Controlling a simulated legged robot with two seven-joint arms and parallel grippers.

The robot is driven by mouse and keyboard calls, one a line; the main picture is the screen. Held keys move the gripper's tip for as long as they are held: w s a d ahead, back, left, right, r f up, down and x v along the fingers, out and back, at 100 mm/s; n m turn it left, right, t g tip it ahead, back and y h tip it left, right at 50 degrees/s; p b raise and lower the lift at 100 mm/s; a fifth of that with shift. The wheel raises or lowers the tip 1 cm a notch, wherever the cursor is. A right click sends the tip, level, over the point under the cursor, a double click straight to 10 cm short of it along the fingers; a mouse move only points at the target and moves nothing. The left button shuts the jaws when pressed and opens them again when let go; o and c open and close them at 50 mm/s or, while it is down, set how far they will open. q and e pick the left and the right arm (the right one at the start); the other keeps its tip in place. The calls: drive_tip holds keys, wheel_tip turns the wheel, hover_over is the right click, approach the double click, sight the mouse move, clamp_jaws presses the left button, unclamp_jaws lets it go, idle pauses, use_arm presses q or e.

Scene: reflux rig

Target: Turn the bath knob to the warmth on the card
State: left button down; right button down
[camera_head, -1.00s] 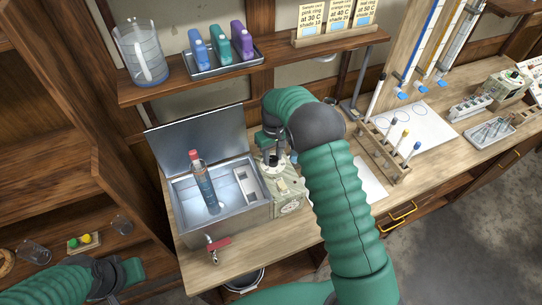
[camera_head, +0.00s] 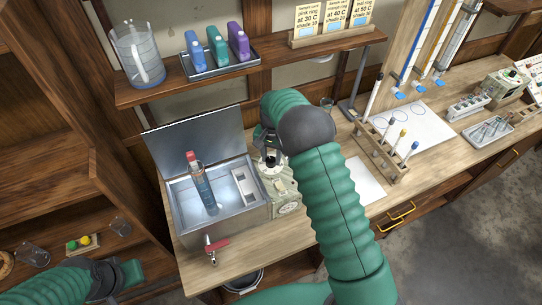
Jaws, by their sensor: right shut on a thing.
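The water bath (camera_head: 178,222) is an open metal box at the left of the bench with its lid (camera_head: 198,143) raised behind. A blue-grey cylinder with a red top (camera_head: 203,188) leans in it. The pale control box (camera_head: 286,198) is on its right side, with a dark knob (camera_head: 271,165) on top. My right gripper (camera_head: 268,152) reaches down from above and is shut on the knob, partly hidden by my wrist. Three sample cards (camera_head: 333,20) stand on the shelf, reading 30 C, 40 C and apparently 50 C. My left gripper (camera_head: 122,272) is low at left, its fingers unclear.
A tube rack (camera_head: 385,152) stands right of my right arm, beside a white sheet with circles (camera_head: 420,125). A jug (camera_head: 138,55) and a tray of coloured bottles (camera_head: 222,66) are on the shelf above. A red-handled tap (camera_head: 215,245) sticks out in front of the bath.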

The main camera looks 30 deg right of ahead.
sight(271, 160)
drive_tip(key=shift+s+a+f+m, duration=0.25)
drive_tip(key=shift+s+m, duration=0.05)
drive_tip(key=shift+m, duration=0.1)
drive_tip(key=c, duration=1.3)
unclamp_jaws()
drive_tip(key=shift+o, duration=1.3)
drive_tip(key=shift+r, duration=0.1)
drive_tip(key=shift+o, duration=0.4)
drive_tip(key=shift+r, duration=0.1)
drive_tip(key=shift+w+r, duration=0.1)
drive_tip(key=shift+w+r, duration=0.1)
drive_tip(key=shift+r, duration=0.25)
wheel_tip(271, 160, up, 16)
drive_tip(key=b, duration=0.2)
drive_tip(key=shift+b, duration=0.35)
